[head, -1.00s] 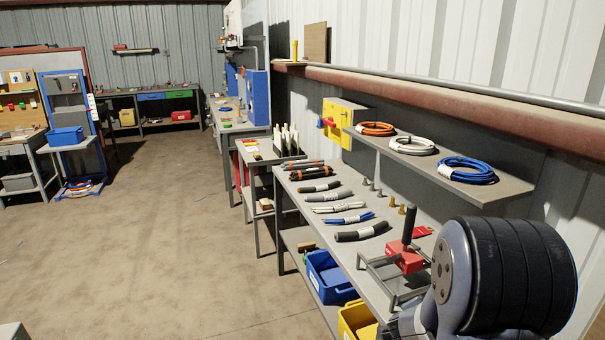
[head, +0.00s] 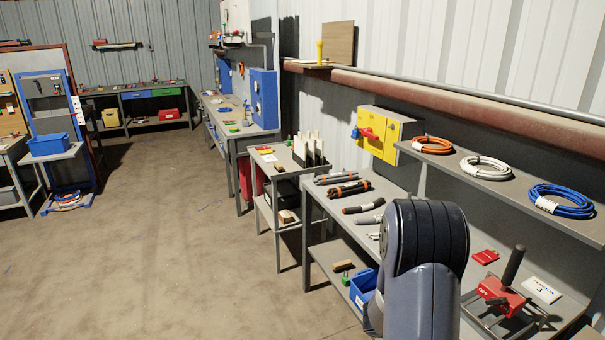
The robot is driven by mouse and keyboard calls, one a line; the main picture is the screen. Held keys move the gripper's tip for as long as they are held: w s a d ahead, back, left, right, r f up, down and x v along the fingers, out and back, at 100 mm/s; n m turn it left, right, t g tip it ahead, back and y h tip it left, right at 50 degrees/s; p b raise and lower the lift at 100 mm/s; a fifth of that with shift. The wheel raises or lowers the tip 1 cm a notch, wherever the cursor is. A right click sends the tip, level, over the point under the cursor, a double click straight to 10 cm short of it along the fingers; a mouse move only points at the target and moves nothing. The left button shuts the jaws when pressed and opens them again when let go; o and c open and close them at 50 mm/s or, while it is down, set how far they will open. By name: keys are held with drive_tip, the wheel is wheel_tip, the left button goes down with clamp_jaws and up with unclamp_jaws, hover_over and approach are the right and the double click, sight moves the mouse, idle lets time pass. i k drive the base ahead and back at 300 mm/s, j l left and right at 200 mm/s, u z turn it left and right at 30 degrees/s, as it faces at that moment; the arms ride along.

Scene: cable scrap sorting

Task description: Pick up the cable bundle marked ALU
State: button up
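Several cable bundles lie in a row on the grey workbench in the head view. A black bundle with a pale label (head: 363,209) and a grey bundle (head: 369,219) lie nearer. The rest of the row is hidden behind my arm. The labels are too small to read, so I cannot tell which bundle is marked ALU. My arm stands in front of the bench. My gripper is not in view.
A shelf (head: 500,187) above the bench holds an orange coil (head: 432,145), a white coil (head: 486,167) and a blue coil (head: 561,201). A red tool on a stand (head: 503,297) is at the near right. A blue bin (head: 363,288) sits below. Open floor lies left.

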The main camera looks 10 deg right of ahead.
sight(323, 180)
drive_tip(key=i+j+u, duration=0.15)
drive_tip(key=i, duration=0.65)
drive_tip(key=i+j+u, duration=0.15)
drive_tip(key=i, duration=0.7)
drive_tip(key=i+l+u, duration=0.1)
drive_tip(key=i+l, duration=0.7)
drive_tip(key=l, duration=0.2)
drive_tip(key=i+l+u, duration=0.15)
drive_tip(key=i+l, duration=0.25)
drive_tip(key=l, duration=0.1)
